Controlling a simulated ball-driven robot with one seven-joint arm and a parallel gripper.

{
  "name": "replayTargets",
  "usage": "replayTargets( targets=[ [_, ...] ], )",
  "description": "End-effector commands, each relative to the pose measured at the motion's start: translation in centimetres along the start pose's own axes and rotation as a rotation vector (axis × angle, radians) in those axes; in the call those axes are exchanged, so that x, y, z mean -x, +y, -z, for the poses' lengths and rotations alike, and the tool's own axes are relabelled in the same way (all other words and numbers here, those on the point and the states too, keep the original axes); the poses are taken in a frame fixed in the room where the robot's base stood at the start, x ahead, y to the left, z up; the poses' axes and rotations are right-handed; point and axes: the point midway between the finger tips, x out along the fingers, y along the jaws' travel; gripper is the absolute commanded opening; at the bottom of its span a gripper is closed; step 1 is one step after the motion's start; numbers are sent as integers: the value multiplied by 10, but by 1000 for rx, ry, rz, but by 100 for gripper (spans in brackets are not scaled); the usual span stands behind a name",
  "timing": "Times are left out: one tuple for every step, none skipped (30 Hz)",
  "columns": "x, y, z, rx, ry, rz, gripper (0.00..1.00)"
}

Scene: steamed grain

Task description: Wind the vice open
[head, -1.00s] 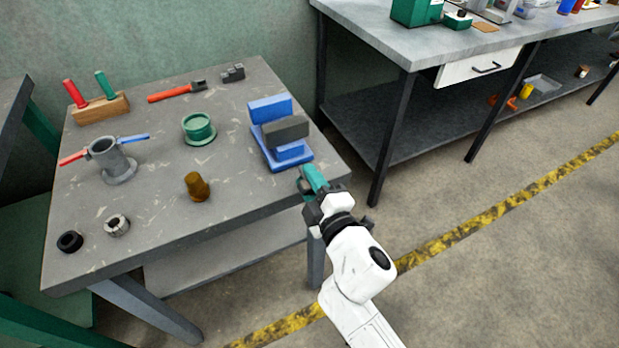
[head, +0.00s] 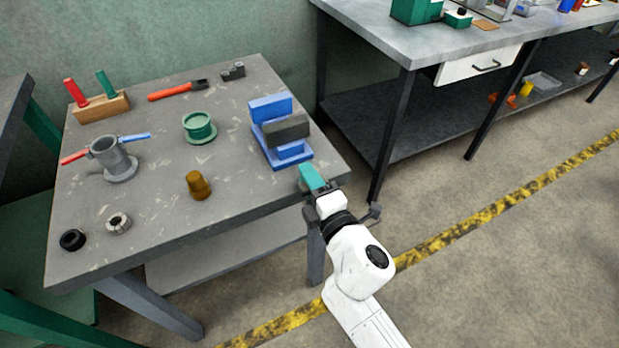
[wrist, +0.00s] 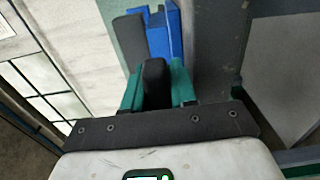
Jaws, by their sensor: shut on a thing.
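The vice (head: 270,108) stands at the right front corner of the work table, with a blue body and a dark grey block (head: 287,128) at its jaws. In the wrist view the blue vice (wrist: 165,32) shows ahead of the fingers. My gripper (head: 311,178) is at the front end of the vice, just past the table's edge. Its teal fingers are shut on a dark, rounded handle (wrist: 155,82), seen between them in the wrist view. In the head view the fingers hide the handle. The gap between the vice jaws is hard to judge.
The grey work table (head: 240,180) also holds a brown plug (head: 198,185), a green flanged ring (head: 198,127), a grey pipe piece (head: 112,157) and several other parts. A bench (head: 400,45) stands to the right. The floor in front is clear.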

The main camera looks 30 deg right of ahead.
Motion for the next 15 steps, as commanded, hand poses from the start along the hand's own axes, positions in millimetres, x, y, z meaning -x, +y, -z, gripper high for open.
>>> replayTargets(
  targets=[
    [1, -2, 1, 4, 1, 4, 0],
    [1, -2, 1, 4, 1, 4, 0],
    [1, -2, 1, 4, 1, 4, 0],
    [1, -2, 1, 3, 1, 4, 0],
    [1, -2, 1, 3, 1, 4, 0],
    [1, -2, 1, 3, 1, 4, 0],
    [1, -2, 1, 3, 1, 4, 28],
    [1, -2, 1, 3, 1, 4, 31],
    [0, -2, 1, 3, 1, 4, 35],
    [0, -2, 1, 3, 1, 4, 38],
    [0, -2, 1, 2, 1, 3, 41],
    [0, -2, 1, 2, 1, 3, 45],
    [0, -2, 1, 2, 1, 3, 47],
    [0, -1, 0, 1, 1, 2, 47],
    [0, -1, 0, 1, 1, 2, 47]
  ],
)
